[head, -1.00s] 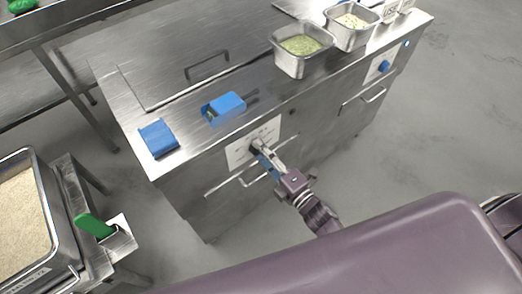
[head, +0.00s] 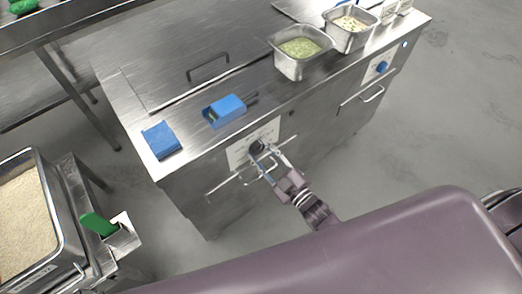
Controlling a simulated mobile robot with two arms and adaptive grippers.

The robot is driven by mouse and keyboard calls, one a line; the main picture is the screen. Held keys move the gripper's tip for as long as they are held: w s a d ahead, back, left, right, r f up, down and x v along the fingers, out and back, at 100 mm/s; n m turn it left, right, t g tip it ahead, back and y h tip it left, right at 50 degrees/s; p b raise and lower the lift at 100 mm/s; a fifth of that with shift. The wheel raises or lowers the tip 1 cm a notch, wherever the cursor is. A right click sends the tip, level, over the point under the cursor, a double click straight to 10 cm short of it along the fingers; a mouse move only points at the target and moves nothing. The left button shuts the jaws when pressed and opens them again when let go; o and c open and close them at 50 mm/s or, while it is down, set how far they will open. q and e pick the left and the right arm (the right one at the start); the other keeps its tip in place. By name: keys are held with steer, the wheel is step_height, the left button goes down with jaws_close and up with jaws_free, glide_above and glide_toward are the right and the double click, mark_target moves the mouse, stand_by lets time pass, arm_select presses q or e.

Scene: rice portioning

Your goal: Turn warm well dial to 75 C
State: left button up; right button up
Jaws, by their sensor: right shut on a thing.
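The warm well dial is a dark knob (head: 257,147) on a white label plate (head: 238,157) on the front of the steel counter. My right gripper (head: 264,153) is at the plate with its fingers shut on the dial. The fingers hide part of the dial, and the plate's markings are too small to read, so I cannot tell its setting. My left gripper is not in the head view.
A drawer handle (head: 222,187) sits just below the plate. A blue folded cloth (head: 160,139) and a blue box-like device (head: 224,110) lie on top. Steel pans of green (head: 297,66) and pale food (head: 349,36) stand at the right. Another blue knob (head: 382,67) is farther right. A rice pan (head: 62,228) is at left.

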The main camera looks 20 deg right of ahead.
steer(key=m, duration=0.4)
steer(key=shift+m, duration=0.3)
steer(key=m, duration=0.5)
steer(key=shift+d+p, duration=0.1)
steer(key=shift+p, duration=0.2)
steer(key=shift+m, duration=0.3)
steer(key=o, duration=1.2)
steer(key=shift+c, duration=0.2)
steer(key=v, duration=1.2)
